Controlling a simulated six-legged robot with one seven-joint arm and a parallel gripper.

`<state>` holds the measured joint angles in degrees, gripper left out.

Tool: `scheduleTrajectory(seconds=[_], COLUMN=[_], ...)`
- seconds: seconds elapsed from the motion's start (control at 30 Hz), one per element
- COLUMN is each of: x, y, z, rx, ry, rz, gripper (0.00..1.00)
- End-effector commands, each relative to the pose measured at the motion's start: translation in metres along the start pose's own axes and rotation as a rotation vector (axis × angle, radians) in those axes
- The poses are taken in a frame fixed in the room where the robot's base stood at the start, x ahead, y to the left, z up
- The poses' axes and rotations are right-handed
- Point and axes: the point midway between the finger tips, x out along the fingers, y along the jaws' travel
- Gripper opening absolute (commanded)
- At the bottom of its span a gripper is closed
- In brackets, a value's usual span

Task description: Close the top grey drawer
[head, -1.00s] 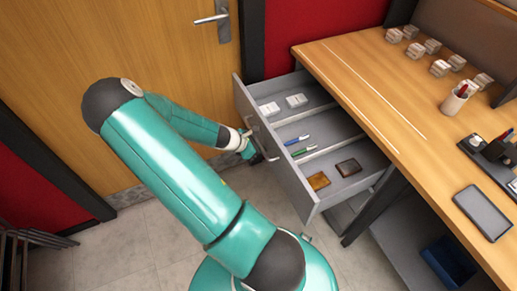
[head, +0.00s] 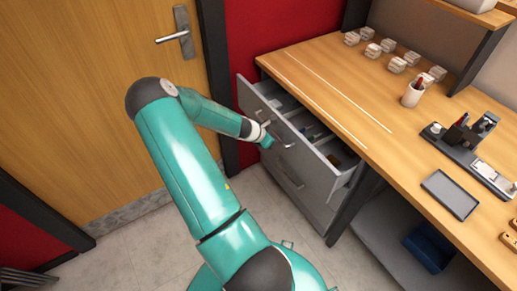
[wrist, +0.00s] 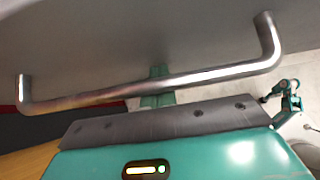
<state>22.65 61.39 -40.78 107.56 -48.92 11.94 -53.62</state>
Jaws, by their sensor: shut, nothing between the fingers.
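The top grey drawer (head: 310,160) is partly open under the wooden desk, with a gap showing its dividers and contents. Its metal bar handle (head: 285,135) is on the front panel. The handle also crosses the wrist view (wrist: 150,88) close to the camera. My gripper (head: 268,141) is at the drawer front, beside the handle's left end. In the wrist view my gripper (wrist: 157,98) shows behind the bar, against or very near the grey front. Its fingertips are mostly hidden, and I cannot tell whether they touch the panel. It is shut with nothing seen in it.
Below is another grey drawer with a handle (head: 289,176). The desk (head: 330,90) holds white blocks, a pen cup (head: 412,93), a dark tray (head: 450,194) and a stand (head: 468,150). A wooden door (head: 90,110) is at left. Tiled floor is clear in front.

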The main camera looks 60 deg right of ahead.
Motion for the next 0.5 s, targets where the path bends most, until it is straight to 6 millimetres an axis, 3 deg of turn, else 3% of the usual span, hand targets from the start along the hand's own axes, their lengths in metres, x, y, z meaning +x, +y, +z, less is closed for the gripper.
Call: scheduleTrajectory(seconds=[0.2, 0.5], x=[0.042, 0.078], y=[0.001, 0.004], z=[0.043, 0.078], rx=[0.006, 0.002], ry=[-0.001, 0.0], rz=[-0.004, -0.002], gripper=[0.0, 0.0])
